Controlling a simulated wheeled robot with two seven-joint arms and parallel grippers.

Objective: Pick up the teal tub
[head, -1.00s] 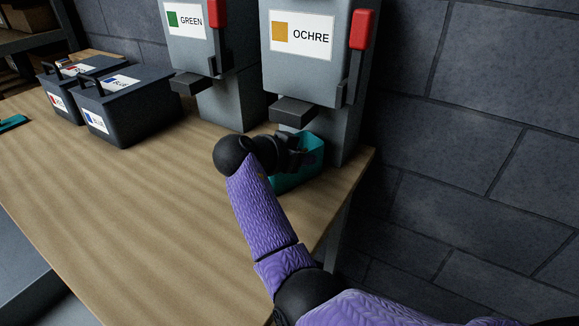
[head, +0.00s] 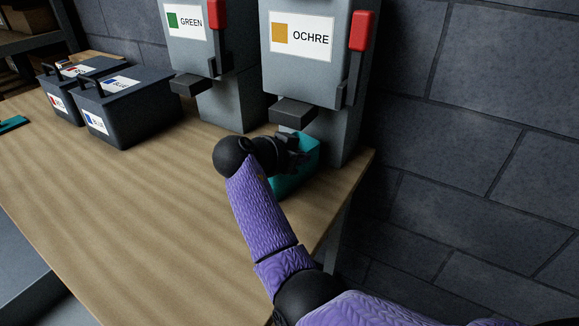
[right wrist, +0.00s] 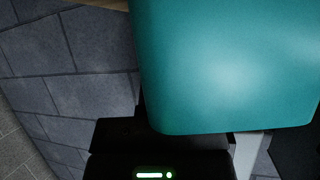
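The teal tub (head: 296,175) is near the right end of the bench, below the spout of the OCHRE dispenser. My right gripper (head: 291,152) is at the tub's near left side and appears shut on its wall, hiding part of it. The tub looks tilted, and its inside no longer shows. In the right wrist view the smooth teal face of the tub (right wrist: 235,65) fills the upper right, close to the gripper body. The fingertips are hidden there. I cannot tell whether the tub touches the bench. My left gripper is not in view.
The OCHRE dispenser (head: 318,60) with a red lever stands right behind the tub, and the GREEN dispenser (head: 195,50) is to its left. Two dark lidded boxes (head: 130,115) stand further left. The wooden bench (head: 120,205) is clear in the middle.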

